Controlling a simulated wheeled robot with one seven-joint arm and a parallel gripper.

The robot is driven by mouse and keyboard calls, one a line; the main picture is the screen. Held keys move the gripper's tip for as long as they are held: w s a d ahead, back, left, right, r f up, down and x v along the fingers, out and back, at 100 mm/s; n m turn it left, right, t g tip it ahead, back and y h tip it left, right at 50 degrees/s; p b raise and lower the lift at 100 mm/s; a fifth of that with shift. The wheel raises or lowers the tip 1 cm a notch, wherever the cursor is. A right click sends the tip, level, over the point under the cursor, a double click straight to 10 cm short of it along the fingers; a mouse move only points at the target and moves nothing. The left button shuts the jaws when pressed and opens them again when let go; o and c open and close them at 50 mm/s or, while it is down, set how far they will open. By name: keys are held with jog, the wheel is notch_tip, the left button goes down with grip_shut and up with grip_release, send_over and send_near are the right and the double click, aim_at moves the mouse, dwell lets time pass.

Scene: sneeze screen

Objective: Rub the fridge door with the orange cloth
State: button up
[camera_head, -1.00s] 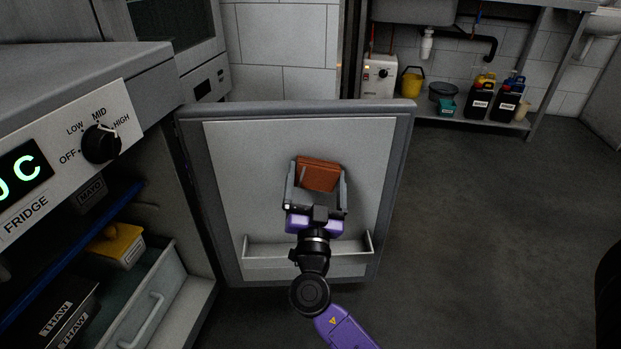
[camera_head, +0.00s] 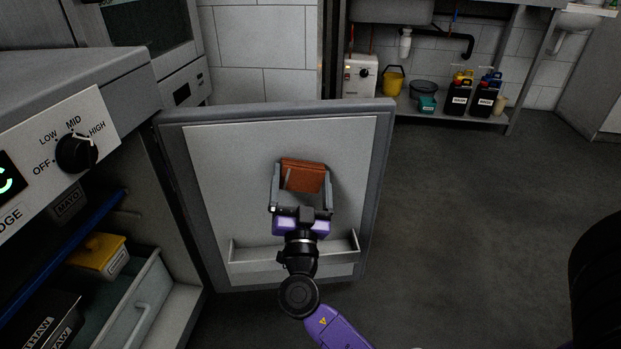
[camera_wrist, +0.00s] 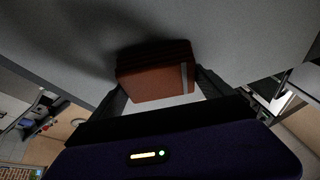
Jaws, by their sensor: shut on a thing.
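The orange cloth (camera_head: 303,176) is a folded, brownish-orange pad between the fingertips of my gripper (camera_head: 302,190). My gripper is shut on it. In the wrist view the cloth (camera_wrist: 155,72) lies against or very near the pale inner panel, with a dark shadow beside it; I cannot tell firm contact. The fridge door (camera_head: 225,165) stands open, its grey frame around a light inner panel facing me. The gripper is in front of the panel's middle, above the door's shelf.
The door shelf (camera_head: 250,262) is a shallow bin below my gripper. The open fridge at left holds a yellow-lidded tub (camera_head: 98,256) and a drawer (camera_head: 140,305). Bottles (camera_head: 458,98) stand on a low rack at the back. The floor (camera_head: 460,210) right of the door is clear.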

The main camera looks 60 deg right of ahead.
aim_at(260, 168)
jog(key=shift+w+a, duration=0.9)
jog(key=shift+w, duration=0.35)
jog(key=shift+w+a, duration=0.95)
jog(key=shift+w, duration=0.35)
jog(key=shift+w+a, duration=0.9)
jog(key=shift+w, duration=0.35)
jog(key=s+a, duration=0.3)
jog(key=a, duration=0.2)
jog(key=shift+s, duration=0.25)
jog(key=shift+s+a, duration=0.45)
jog(key=shift+a, duration=0.15)
jog(key=shift+s+a, duration=0.4)
jog(key=shift+a, duration=0.2)
